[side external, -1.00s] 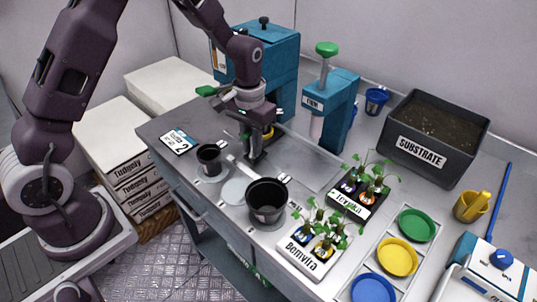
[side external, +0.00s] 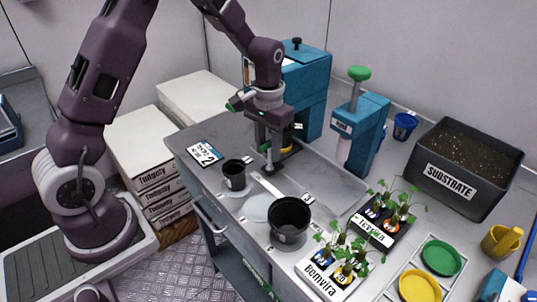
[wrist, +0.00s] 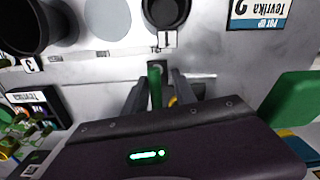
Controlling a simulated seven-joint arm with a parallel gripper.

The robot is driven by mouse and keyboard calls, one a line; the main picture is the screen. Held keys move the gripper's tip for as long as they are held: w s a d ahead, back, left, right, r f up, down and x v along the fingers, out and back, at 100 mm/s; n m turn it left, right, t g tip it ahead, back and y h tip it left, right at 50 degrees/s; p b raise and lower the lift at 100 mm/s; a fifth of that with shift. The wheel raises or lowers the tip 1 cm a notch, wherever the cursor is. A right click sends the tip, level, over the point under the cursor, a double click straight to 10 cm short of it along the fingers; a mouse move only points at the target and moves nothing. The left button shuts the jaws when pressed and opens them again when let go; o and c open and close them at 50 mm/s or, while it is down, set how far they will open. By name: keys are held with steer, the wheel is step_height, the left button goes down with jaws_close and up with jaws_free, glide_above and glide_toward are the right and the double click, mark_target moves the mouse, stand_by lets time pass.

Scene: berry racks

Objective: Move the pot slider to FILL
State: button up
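The pot slider seems to be the pale strip (side external: 266,185) on the bench beside the pots; I cannot read any FILL mark. A small black pot (side external: 234,174) stands near its left end, and a larger black pot (side external: 289,215) stands further right. My gripper (side external: 267,168) points down just behind the small pot. In the wrist view my gripper (wrist: 159,90) has its two fingers apart, with a green upright piece (wrist: 155,78) between them. It looks like a handle, with gaps on both sides. The small pot (wrist: 165,12) is just beyond it.
A blue press (side external: 362,125) with a green knob and a larger blue machine (side external: 305,90) stand behind. Plant trays (side external: 333,268), green and yellow dishes (side external: 440,257), and a substrate bin (side external: 450,195) are to the right. A label card (side external: 204,152) lies left.

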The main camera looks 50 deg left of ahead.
step_height(320, 180, up, 4)
steer(key=shift+r, duration=0.25)
steer(key=shift+r, duration=0.15)
steer(key=shift+t, duration=0.5)
steer(key=s+r, duration=0.1)
steer(key=r, duration=0.1)
steer(key=s+d+r, duration=0.1)
steer(key=s+r, duration=0.1)
steer(key=r, duration=0.1)
steer(key=shift+d+r, duration=0.15)
steer(key=shift+r, duration=0.2)
steer(key=s+d+r+t, duration=0.1)
steer(key=s+r, duration=0.2)
steer(key=s, duration=0.4)
steer(key=s+d+r+m+t, duration=0.1)
steer(key=s+r+t, duration=0.1)
steer(key=s, duration=0.5)
steer(key=s+d+r+t, duration=0.1)
steer(key=s+d+r, duration=0.1)
steer(key=s, duration=0.6)
steer(key=shift+r+m+t, duration=0.3)
steer(key=shift+r+m, duration=0.1)
steer(key=shift+r, duration=0.45)
